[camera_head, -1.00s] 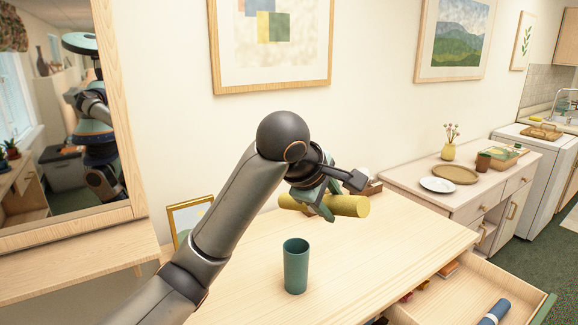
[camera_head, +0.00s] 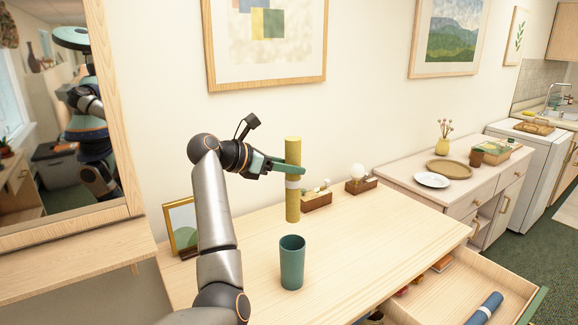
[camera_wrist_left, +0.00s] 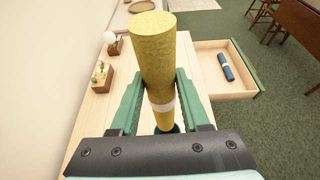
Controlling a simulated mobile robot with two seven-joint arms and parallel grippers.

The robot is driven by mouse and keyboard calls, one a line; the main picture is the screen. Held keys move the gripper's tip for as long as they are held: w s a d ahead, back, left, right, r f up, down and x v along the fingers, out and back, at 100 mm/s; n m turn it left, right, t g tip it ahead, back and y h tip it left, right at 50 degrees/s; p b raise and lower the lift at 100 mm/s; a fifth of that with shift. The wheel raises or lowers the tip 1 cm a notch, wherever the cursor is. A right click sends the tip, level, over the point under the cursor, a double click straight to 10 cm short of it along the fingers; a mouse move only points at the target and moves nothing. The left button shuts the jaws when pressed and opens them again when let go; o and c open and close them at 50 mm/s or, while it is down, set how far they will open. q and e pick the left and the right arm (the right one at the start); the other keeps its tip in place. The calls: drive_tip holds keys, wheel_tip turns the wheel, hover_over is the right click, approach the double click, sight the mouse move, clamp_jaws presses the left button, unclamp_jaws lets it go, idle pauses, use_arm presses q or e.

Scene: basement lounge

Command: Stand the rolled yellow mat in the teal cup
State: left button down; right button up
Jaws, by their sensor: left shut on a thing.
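The rolled yellow mat (camera_head: 293,207) is upright in my left gripper (camera_head: 290,170), which is shut on it near the pale band at its middle. In the head view its lower end is above the teal cup (camera_head: 292,265), with a gap between them. The cup stands upright and open on the wooden table. In the left wrist view the mat (camera_wrist_left: 160,55) stands between the green fingers (camera_wrist_left: 158,98). Only a bit of the cup (camera_wrist_left: 174,129) shows there behind the mat's lower end. My right gripper is not in view.
Small wooden boxes (camera_head: 317,201) stand at the table's back edge, with a picture frame (camera_head: 181,226) at its left. An open drawer (camera_head: 455,290) at the right holds a rolled blue mat (camera_head: 485,308). The tabletop (camera_head: 365,235) right of the cup is clear.

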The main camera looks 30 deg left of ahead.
use_arm(q)
drive_tip(key=b, duration=0.7)
hover_over(288, 221)
drive_tip(key=shift+w+a+f, duration=0.1)
drive_tip(key=shift+w+f, duration=0.1)
drive_tip(key=shift+f, duration=1.3)
drive_tip(key=shift+w+f, duration=0.15)
drive_tip(key=shift+f, duration=1.35)
drive_tip(key=shift+f+p, duration=0.2)
drive_tip(key=shift+p, duration=0.2)
drive_tip(key=shift+f+b, duration=0.3)
drive_tip(key=shift+f, duration=4.35)
drive_tip(key=shift+c, duration=1.5)
unclamp_jaws()
